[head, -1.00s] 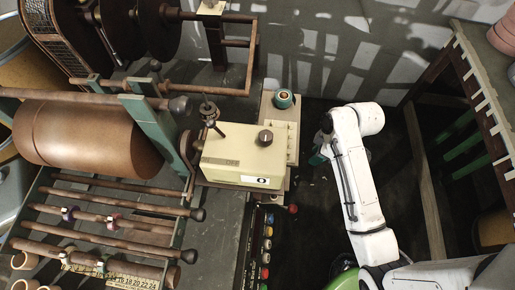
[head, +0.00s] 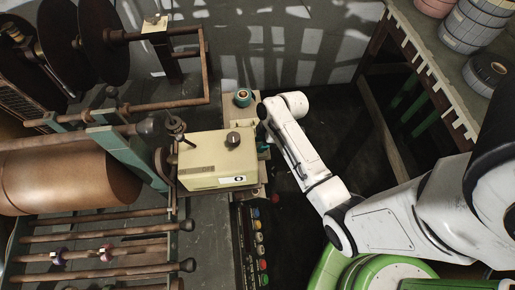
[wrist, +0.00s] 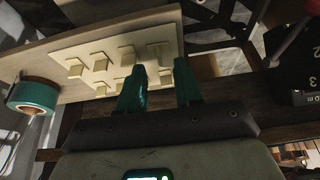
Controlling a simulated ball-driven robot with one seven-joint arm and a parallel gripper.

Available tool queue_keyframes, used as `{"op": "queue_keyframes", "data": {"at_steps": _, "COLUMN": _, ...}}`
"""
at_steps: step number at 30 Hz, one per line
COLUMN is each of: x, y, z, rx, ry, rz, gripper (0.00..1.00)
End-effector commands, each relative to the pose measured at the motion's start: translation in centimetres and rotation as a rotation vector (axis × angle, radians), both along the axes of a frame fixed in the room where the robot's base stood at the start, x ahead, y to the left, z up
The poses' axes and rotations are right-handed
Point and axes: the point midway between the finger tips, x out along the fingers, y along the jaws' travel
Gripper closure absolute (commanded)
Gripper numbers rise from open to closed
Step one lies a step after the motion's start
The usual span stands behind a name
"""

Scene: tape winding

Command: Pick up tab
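Several small pale tabs (wrist: 128,67) stand in rows on a cream plate (wrist: 108,41) in the wrist view. My gripper (wrist: 160,66) has two teal fingers that stand apart, with their tips at the plate's lower right edge. One tab (wrist: 166,77) shows in the gap between the fingers. I cannot tell whether the fingers touch it. The tabs are too small to make out in the head view.
A teal tape roll (wrist: 33,95) sits left of the plate and also shows in the head view (head: 243,97). A cream box with a knob (head: 217,160) stands left of my gripper. Coloured buttons (head: 260,245) line a panel below it. A table with tape rolls (head: 467,30) stands at upper right.

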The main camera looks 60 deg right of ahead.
Motion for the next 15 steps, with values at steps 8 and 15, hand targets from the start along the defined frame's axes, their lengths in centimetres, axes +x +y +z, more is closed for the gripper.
{"op": "queue_keyframes", "data": {"at_steps": 8, "x": 0.7, "y": 0.6, "z": -2.5, "rx": -0.001, "ry": 0.001, "rz": 0.001, "gripper": 0.66}}
{"op": "queue_keyframes", "data": {"at_steps": 15, "x": 0.8, "y": 0.6, "z": -2.6, "rx": -0.002, "ry": 0.000, "rz": 0.001, "gripper": 0.67}}
